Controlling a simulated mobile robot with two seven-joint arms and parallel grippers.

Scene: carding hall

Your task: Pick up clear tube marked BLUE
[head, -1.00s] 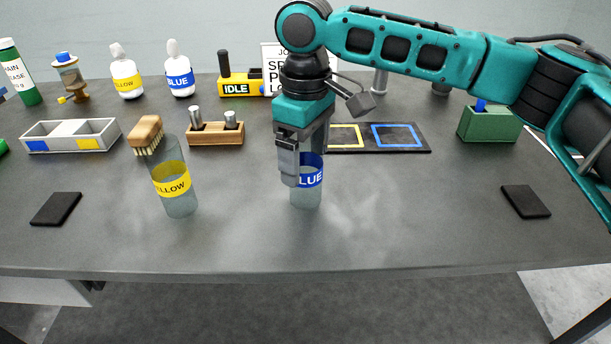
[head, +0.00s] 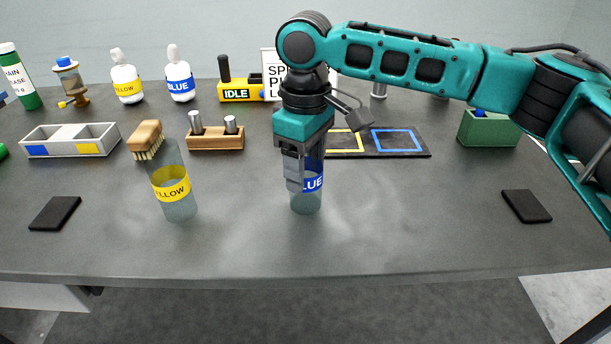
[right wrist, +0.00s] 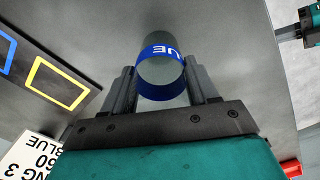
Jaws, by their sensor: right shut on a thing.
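The clear tube marked BLUE (head: 308,200) stands upright near the middle of the table, with a blue band around it. My right gripper (head: 297,182) comes down on it from above. In the right wrist view the tube (right wrist: 163,80) sits between the two fingers (right wrist: 163,92), which are shut on it. I cannot tell whether its base is touching the table. The gripper hides part of the tube and its label in the head view. A teal and dark part at the upper right edge of the right wrist view seems to be my left arm; its jaws are unclear.
A clear tube marked YELLOW (head: 172,192), with a wooden brush (head: 146,139) at its top, stands to the left. Behind are a wooden block with metal pegs (head: 216,139), a dark mat with coloured squares (head: 362,148) and a sign. The front table is mostly clear.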

